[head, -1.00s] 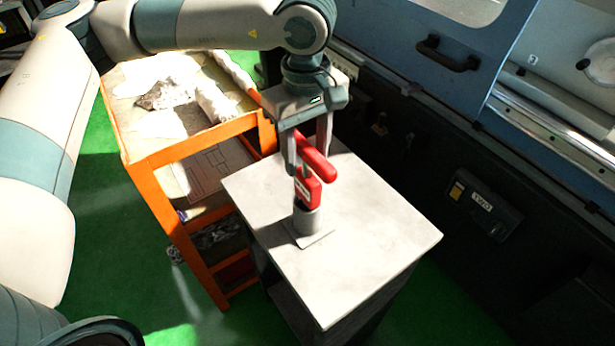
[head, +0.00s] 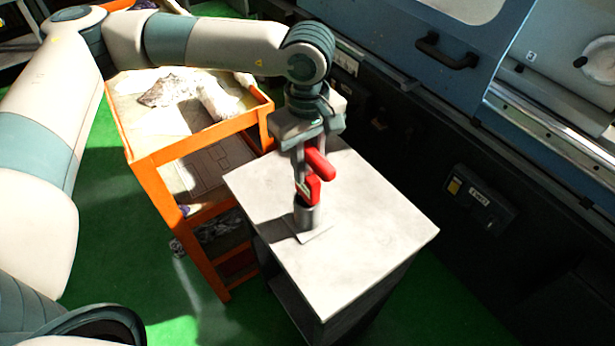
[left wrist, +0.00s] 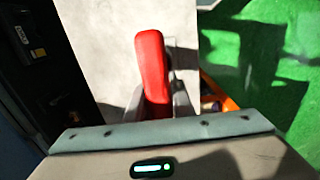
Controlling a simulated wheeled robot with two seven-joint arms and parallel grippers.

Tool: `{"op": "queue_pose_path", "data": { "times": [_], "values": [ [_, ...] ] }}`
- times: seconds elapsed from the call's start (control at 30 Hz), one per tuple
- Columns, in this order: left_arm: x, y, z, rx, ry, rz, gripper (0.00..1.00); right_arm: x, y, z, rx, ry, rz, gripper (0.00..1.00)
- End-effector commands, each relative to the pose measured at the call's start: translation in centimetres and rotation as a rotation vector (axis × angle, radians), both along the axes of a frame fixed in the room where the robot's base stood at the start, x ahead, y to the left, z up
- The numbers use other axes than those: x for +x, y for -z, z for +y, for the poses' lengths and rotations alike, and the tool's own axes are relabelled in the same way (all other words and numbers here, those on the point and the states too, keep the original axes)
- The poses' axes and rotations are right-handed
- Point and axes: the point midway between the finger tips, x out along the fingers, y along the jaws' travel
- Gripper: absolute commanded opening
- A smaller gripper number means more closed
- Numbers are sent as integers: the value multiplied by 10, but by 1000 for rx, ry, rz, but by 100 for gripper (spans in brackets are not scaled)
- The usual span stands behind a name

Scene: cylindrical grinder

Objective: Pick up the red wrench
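The red wrench (head: 314,188) stands upright in a grey cylindrical holder (head: 307,216) on a light grey tabletop (head: 365,225). Its lower end is hidden in the holder. My left gripper (head: 311,170) points down over it, with one finger on each side of the wrench. In the left wrist view the red wrench (left wrist: 152,70) runs up between the two fingers (left wrist: 158,105), which lie close against its sides. The left gripper looks shut on it. My right gripper does not show.
An orange-framed cart (head: 190,150) with crumpled, pale material on top stands left of the table. A blue machine with a dark handle (head: 447,53) and a dark lower panel (head: 400,150) stands behind and to the right. Green floor shows in front.

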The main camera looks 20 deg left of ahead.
Motion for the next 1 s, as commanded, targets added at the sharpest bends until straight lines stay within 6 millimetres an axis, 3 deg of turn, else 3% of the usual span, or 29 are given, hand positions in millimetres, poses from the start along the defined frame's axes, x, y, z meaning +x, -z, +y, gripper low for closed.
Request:
{"op": "queue_pose_path", "data": {
  "times": [0.57,0.77,1.0],
  "values": [
    [1,-9,0,-1,-1,-2,0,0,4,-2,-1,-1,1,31],
    [1,-32,-1,-3,0,-5,0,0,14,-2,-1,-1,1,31],
    [2,-79,-1,-3,-1,-7,0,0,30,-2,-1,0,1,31]
  ]
}}
